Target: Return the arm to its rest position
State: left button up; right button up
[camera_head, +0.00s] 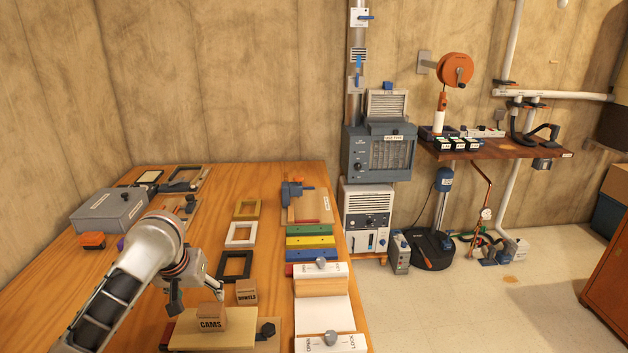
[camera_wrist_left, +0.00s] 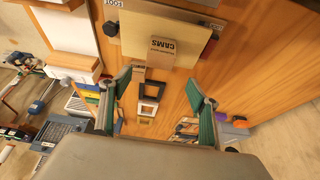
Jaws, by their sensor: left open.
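My left gripper (camera_head: 197,297) is open and empty above the near part of the wooden bench, with its arm coming in from the left. In the left wrist view its two green-padded fingers (camera_wrist_left: 158,86) are spread apart with nothing between them. A cardboard box marked CAMS (camera_head: 211,318) stands on a pale board just beyond the fingertips; it also shows in the left wrist view (camera_wrist_left: 162,53). My fingers look apart from the box, though the exact gap is hard to tell. My right gripper is in neither view.
A small DOWELS box (camera_head: 246,292) stands close to the gripper. Frames, including a black one (camera_head: 234,266), lie on the bench (camera_head: 270,210). A grey case (camera_head: 108,211) sits at the left. Coloured bars and a white OPEN/LOCK fixture (camera_head: 330,342) line the right edge.

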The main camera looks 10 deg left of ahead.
pick_arm(q)
jog(key=s+d+f+m+t, duration=0.2)
jog(key=s+d+f+m, duration=0.25)
jog(key=s+f, duration=0.65)
jog(key=s+a+r+m+y, duration=0.1)
jog(key=s+a+m+y, duration=0.3)
jog(key=s, duration=0.7)
jog(key=d+f+n+t+h, duration=0.2)
jog(key=d+f+t+h, duration=0.2)
jog(key=d+f, duration=0.9)
jog(key=shift+w+f+h, duration=0.45)
jog(key=shift+f+h, duration=1.05)
jog(key=shift+f, duration=0.1)
jog(key=shift+d, duration=0.1)
